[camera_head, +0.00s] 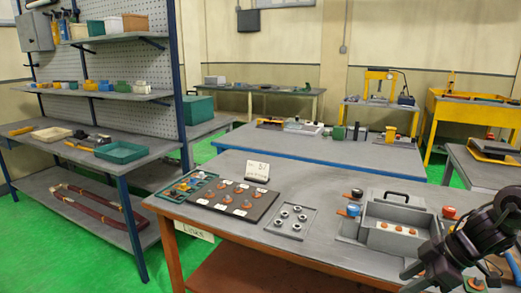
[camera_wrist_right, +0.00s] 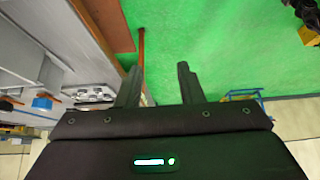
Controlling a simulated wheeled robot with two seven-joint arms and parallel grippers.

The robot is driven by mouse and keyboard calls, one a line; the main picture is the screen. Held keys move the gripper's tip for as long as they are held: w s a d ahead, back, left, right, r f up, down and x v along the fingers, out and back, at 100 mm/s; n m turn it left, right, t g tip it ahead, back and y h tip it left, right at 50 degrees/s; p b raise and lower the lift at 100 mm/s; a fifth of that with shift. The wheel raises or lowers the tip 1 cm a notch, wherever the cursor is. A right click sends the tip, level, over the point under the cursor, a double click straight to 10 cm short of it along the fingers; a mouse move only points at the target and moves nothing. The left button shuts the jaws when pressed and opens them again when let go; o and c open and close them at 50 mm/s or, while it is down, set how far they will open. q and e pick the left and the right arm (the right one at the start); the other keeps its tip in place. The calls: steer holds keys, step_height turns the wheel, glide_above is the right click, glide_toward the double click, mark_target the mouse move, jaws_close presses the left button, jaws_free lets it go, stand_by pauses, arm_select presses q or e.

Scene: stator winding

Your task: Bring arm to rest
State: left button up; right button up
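My right gripper (camera_wrist_right: 160,75) shows in the right wrist view with its two dark fingers apart and nothing between them. It is beside a table edge, with green floor beyond the fingers. In the head view my black right arm (camera_head: 466,243) comes in at the lower right, over the right front of the workbench (camera_head: 240,227). Its fingertips are hard to make out there. My left arm and left gripper are not in view.
A grey fixture box (camera_head: 395,240) stands close to my right arm. A dark tray with copper-coloured parts (camera_head: 237,198) and a plate with metal rings (camera_head: 290,222) lie further left. Shelves (camera_head: 100,140) stand at the left. Green floor is open between shelves and bench.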

steer(key=w+a+f+t+y, duration=0.1)
steer(key=w+a+f, duration=0.2)
steer(key=f, duration=0.3)
steer(key=w+a+f+m+t, duration=0.1)
steer(key=w+a+f, duration=0.1)
steer(key=f, duration=0.4)
steer(key=w+a+f+t+y, duration=0.1)
steer(key=w+a+f, duration=0.2)
steer(key=f, duration=0.3)
steer(key=s+f+m+t+h, duration=0.1)
steer(key=s+f+m, duration=0.1)
steer(key=f, duration=0.7)
steer(key=s+f+m+h, duration=0.1)
steer(key=s+f+m, duration=0.1)
steer(key=f, duration=0.7)
steer(key=s+f+m+g+h, duration=0.1)
steer(key=s+f+m+h, duration=0.2)
steer(key=s+f, duration=1.5)
steer(key=s+a+f+m+g+h, duration=0.1)
steer(key=s+f, duration=0.3)
steer(key=s, duration=1)
steer(key=s+a+f+m+g+h, duration=0.1)
steer(key=s+f, duration=0.4)
steer(key=s, duration=0.9)
steer(key=g+h, duration=0.1)
steer(key=g, duration=0.1)
steer(key=shift+s+g, duration=0.15)
steer(key=shift+g, duration=0.25)
